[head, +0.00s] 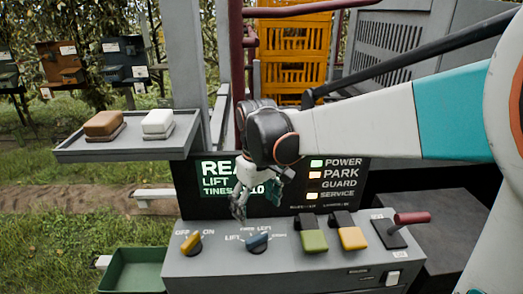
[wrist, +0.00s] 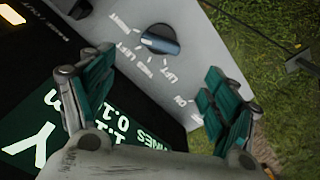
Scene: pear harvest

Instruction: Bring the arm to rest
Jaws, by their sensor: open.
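My gripper (head: 258,196) hangs at the end of my white and teal arm, in front of the lit display and above the grey control panel. In the wrist view my gripper (wrist: 155,100) has its two teal-padded fingers spread wide apart, with nothing between them. A blue selector knob (head: 258,242) sits on the panel just below the gripper. The knob also shows in the wrist view (wrist: 160,40), beyond the fingertips and apart from them. The arm reaches in from the right and hides part of the display.
The control panel (head: 285,272) also carries a yellow knob (head: 191,242), a green switch (head: 314,240), a yellow switch (head: 352,238) and a red-handled lever (head: 411,219). A grey tray (head: 120,150) with two blocks stands left. Orange crates (head: 292,45) are stacked behind the arm.

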